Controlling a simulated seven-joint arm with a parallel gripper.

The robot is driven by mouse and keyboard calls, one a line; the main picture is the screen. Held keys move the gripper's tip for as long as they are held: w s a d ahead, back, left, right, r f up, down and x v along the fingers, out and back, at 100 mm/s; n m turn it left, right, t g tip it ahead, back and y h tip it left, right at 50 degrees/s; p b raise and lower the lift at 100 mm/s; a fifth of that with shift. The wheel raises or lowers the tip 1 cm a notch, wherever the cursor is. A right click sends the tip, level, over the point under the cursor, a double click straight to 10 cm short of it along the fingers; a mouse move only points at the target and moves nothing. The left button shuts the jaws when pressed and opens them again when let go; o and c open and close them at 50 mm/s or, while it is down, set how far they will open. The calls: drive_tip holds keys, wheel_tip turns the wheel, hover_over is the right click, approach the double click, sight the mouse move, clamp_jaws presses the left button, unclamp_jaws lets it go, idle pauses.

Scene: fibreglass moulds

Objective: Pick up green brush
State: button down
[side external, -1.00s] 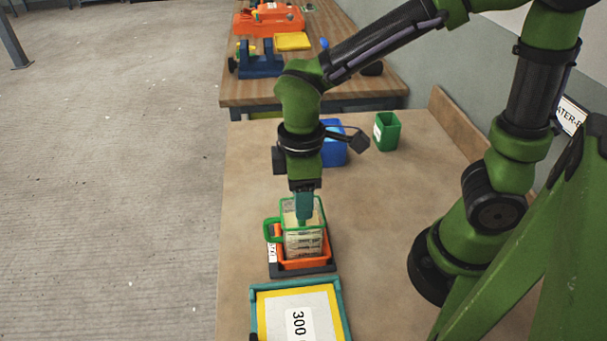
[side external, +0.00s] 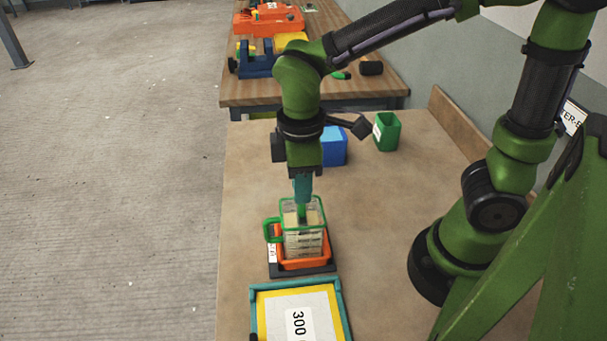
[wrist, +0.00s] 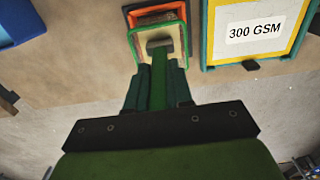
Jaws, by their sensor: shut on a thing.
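My gripper (side external: 302,198) points straight down, with its teal fingers just above the rim of a clear jug (side external: 304,243) with a green rim and handle. The fingers are shut on the green handle of the green brush (side external: 301,212). In the wrist view the brush (wrist: 158,82) runs between the fingers, with its greyish head end toward the jug. The brush's lower part is inside or over the jug; its exact depth is hard to tell. The jug stands in an orange tray (side external: 303,264) on a dark base.
A teal-and-yellow frame labelled 300 GSM (side external: 297,288) lies in front of the orange tray. A blue container (side external: 334,147) and a green bin (side external: 387,132) stand behind. A second table (side external: 240,94) holds orange, blue and yellow items. The bench right of the jug is clear.

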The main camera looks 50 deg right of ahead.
wheel_tip(320, 180, up, 16)
drive_tip(key=shift+f, duration=0.2)
idle(0.5)
